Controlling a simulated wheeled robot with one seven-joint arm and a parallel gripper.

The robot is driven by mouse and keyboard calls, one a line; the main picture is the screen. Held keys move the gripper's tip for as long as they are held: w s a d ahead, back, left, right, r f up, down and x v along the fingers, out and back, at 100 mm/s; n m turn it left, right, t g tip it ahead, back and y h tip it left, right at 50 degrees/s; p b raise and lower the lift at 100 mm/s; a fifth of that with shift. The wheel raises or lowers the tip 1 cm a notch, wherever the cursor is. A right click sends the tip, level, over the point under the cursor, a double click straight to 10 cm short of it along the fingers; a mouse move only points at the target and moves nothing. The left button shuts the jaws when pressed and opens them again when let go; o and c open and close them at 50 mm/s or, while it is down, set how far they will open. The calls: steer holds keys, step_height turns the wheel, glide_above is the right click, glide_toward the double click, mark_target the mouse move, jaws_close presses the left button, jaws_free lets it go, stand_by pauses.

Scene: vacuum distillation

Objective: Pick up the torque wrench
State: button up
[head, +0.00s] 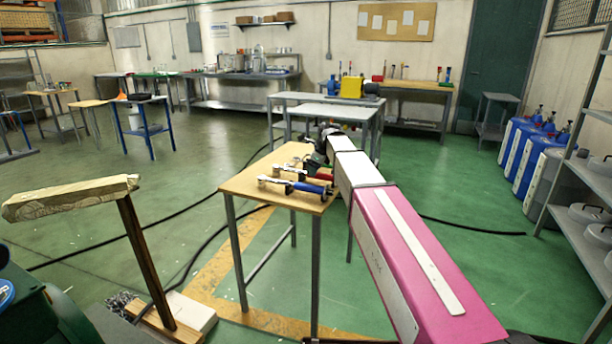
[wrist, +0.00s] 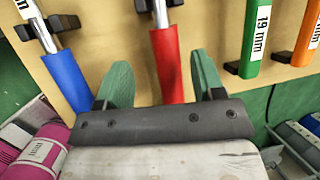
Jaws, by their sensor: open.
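Several wrenches with coloured handles lie in dark holders on the wooden top of a small table. In the head view, a blue handle (head: 312,188) and a red handle (head: 321,176) show beside my arm. In the wrist view, the red handle (wrist: 168,62) appears between the two green fingers of my open gripper (wrist: 160,80), with nothing clamped. A blue handle (wrist: 65,78) is to the left. A green handle marked 19 mm (wrist: 257,38) and an orange handle (wrist: 304,40) are to the right. I cannot tell which is the torque wrench. My arm hides part of the table.
The small table (head: 248,184) has bare wood at its left side. Grey tables (head: 342,112) stand behind it. A wooden-topped post (head: 75,196) stands at the left. Blue containers (head: 536,160) and a shelf line the right. Black cables cross the green floor.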

mark_target(303, 174)
steer(key=x, duration=0.5)
steer(key=shift+w, duration=0.35)
jaws_close()
